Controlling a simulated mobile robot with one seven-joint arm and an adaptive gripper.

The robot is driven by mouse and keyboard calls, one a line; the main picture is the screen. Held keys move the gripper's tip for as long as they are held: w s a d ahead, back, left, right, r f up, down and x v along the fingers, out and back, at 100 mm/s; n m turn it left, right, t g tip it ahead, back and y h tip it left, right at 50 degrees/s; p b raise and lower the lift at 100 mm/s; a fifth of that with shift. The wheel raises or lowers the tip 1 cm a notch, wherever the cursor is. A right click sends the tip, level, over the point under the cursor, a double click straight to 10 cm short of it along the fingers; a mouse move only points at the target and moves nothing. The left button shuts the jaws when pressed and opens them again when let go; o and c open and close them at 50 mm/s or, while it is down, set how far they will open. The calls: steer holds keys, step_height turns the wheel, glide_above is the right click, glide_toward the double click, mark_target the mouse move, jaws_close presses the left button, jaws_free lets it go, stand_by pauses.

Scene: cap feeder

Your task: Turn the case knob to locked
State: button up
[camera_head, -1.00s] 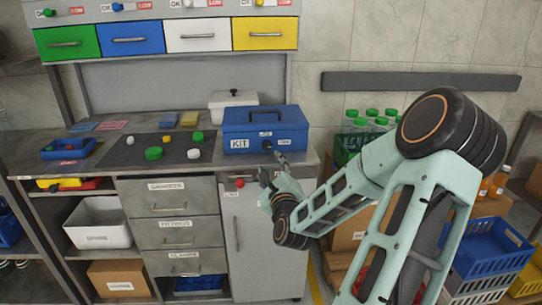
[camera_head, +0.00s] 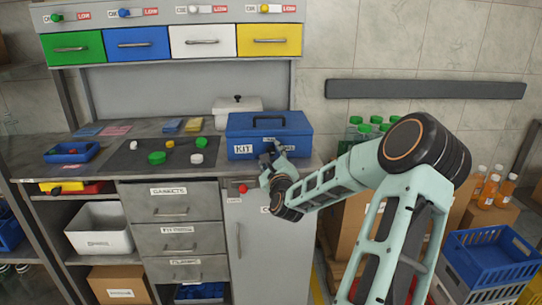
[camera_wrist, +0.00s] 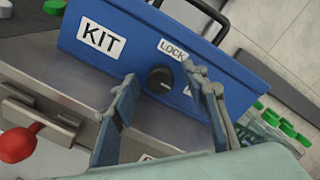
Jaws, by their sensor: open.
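The blue KIT case (camera_head: 240,124) sits shut on the right end of the workbench, its handle on top. In the wrist view its front (camera_wrist: 130,62) carries a KIT label, a label reading LOCK, a black round knob (camera_wrist: 160,79) and a second label partly hidden by a finger. My gripper (camera_head: 272,155) is in front of the case. In the wrist view my gripper (camera_wrist: 165,105) is open, with one finger left of the knob and the other to its right. The fingers appear apart from the knob.
A red knob (camera_wrist: 18,142) sticks out below the bench edge. Green-capped bottles (camera_head: 365,128) stand to the right.

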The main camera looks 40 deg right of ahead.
steer(key=shift+c, duration=0.4)
jaws_close()
steer(key=n+b, duration=0.1)
steer(key=n, duration=0.2)
steer(key=shift+w+a+n, duration=0.1)
steer(key=shift+n, duration=0.3)
steer(key=n+b, duration=0.2)
steer(key=n, duration=0.2)
steer(key=shift+f+n, duration=0.15)
steer(key=shift+n, duration=0.15)
steer(key=n+b, duration=0.4)
steer(key=n, duration=0.1)
steer(key=shift+f+g, duration=0.1)
steer(key=shift+g, duration=0.3)
steer(key=shift+n+h+b, duration=0.4)
steer(key=shift+n+b, duration=1.25)
steer(key=shift+n, duration=0.25)
